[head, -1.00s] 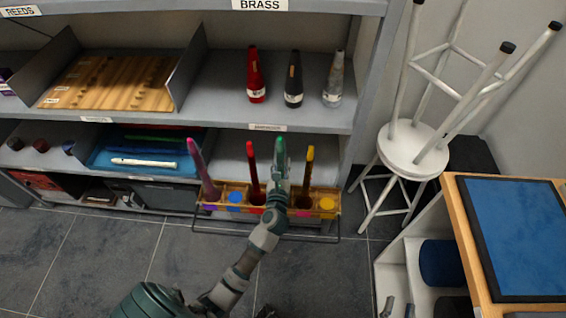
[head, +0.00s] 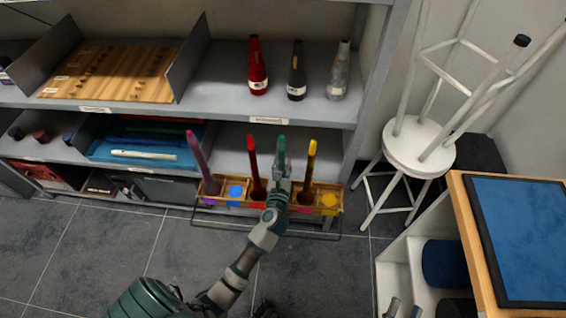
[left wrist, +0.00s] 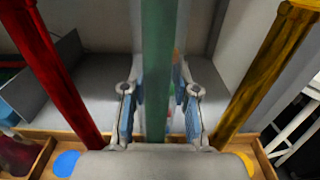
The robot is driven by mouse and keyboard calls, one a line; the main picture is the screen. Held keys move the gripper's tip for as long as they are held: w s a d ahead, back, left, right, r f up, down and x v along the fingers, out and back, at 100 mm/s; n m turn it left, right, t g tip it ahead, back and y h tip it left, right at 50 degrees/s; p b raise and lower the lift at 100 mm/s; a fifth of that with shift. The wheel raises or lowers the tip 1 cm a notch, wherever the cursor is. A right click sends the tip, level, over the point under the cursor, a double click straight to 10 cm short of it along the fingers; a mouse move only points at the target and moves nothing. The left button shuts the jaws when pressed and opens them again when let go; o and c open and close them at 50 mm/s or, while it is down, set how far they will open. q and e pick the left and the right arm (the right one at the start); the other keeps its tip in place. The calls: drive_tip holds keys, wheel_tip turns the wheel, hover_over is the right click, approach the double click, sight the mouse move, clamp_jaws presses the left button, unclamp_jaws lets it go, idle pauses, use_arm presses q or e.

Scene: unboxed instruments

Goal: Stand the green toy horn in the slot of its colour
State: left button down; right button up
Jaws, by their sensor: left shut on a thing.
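The green toy horn (head: 281,150) stands upright over the wooden slotted rack (head: 342,196), between a red horn (head: 252,160) and a yellow horn (head: 310,165). My left gripper (head: 281,180) is shut on the green horn; in the left wrist view the horn (left wrist: 157,75) runs between the two fingers (left wrist: 158,125). The horn's foot is hidden behind my gripper, so I cannot tell whether it is in a slot. The green slot marking is hidden too. My right gripper (head: 402,308) shows only its fingertips at the bottom edge, apart and empty.
A purple horn (head: 197,162) stands at the rack's left end. Blue (head: 236,192) and yellow (head: 329,200) discs show in slots without horns. The shelf above (head: 225,108) overhangs behind. A white stool (head: 418,147) and a table with a blue mat (head: 520,235) are to the right.

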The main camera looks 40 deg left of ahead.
use_arm(q)
drive_tip(key=shift+f, duration=0.4)
drive_tip(key=c, duration=0.8)
unclamp_jaws()
drive_tip(key=v, duration=1.2)
drive_tip(key=shift+f, duration=0.1)
